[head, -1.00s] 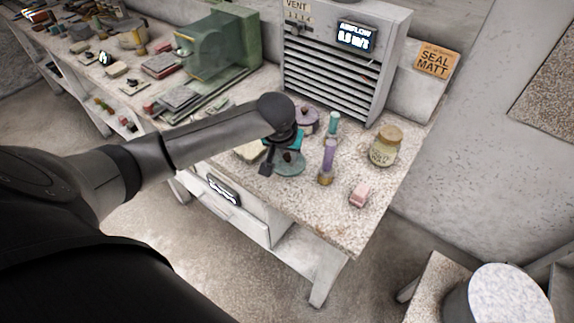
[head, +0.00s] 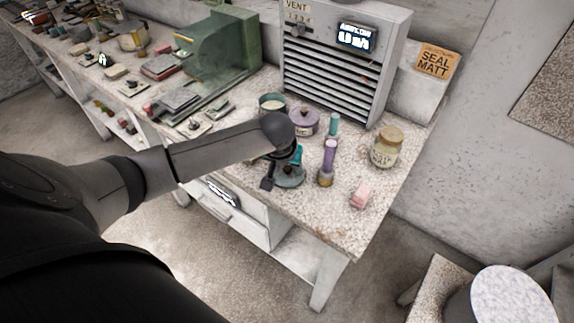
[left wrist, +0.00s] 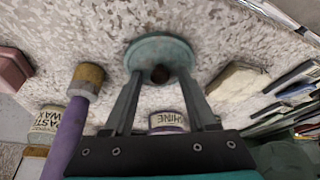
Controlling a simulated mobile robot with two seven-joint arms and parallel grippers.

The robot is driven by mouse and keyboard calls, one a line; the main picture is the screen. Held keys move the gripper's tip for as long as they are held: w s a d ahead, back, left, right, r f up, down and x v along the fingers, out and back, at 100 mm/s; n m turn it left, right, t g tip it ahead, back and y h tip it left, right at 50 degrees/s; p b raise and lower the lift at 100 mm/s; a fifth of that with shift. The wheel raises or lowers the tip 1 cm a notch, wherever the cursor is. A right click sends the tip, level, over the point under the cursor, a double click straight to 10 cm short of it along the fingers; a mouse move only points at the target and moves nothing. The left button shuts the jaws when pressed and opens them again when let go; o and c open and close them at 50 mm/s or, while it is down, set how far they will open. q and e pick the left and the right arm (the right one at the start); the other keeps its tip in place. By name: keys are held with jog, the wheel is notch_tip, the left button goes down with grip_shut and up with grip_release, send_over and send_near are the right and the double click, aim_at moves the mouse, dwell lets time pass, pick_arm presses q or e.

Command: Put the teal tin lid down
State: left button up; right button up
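The teal tin lid (head: 292,182), a round disc with a dark knob, appears to lie flat on the speckled bench top (head: 345,222). It also shows in the left wrist view (left wrist: 150,48), knob towards me. My left gripper (head: 281,176) is right over the lid, partly covering it in the head view. An open teal tin (head: 272,101) stands farther back, partly behind my arm. My right gripper is out of view.
Close to the lid's right stands a purple-handled piece with an ochre base (head: 328,163). A lilac tin (head: 304,122), a teal bottle (head: 333,124), a wax jar (head: 386,147) and a pink block (head: 360,196) stand around. A cream block (left wrist: 238,82) lies near the lid.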

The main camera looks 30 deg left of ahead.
pick_arm(q)
jog(key=shift+r, duration=0.2)
jog(key=p+v, duration=0.3)
jog(key=v, duration=0.9)
